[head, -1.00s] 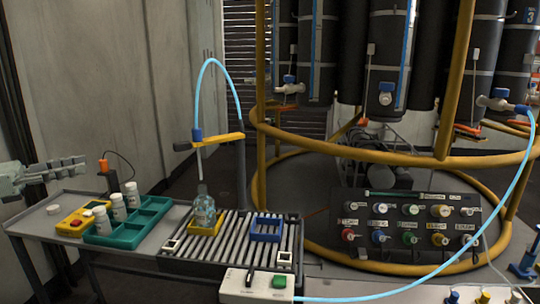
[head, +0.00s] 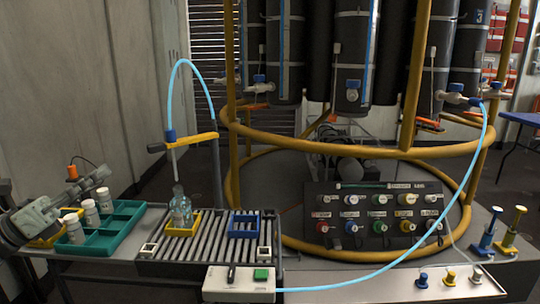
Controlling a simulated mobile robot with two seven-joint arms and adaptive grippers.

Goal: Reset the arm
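My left gripper (head: 97,180) is at the left edge, its arm coming in from the lower left. It points up and right, and in the picture it lies just above and behind the white-capped bottles. I see no object held in it. Its fingers are seen from the side and blurred, so I cannot tell how far they are apart. My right gripper is not in view.
A green tray (head: 117,232) holds white bottles (head: 91,213). A glass bottle (head: 181,210) stands in a yellow holder on the roller rack, under a blue hose (head: 171,92). A blue holder (head: 243,225) and control box (head: 240,285) are nearby. A yellow frame (head: 350,149) stands behind.

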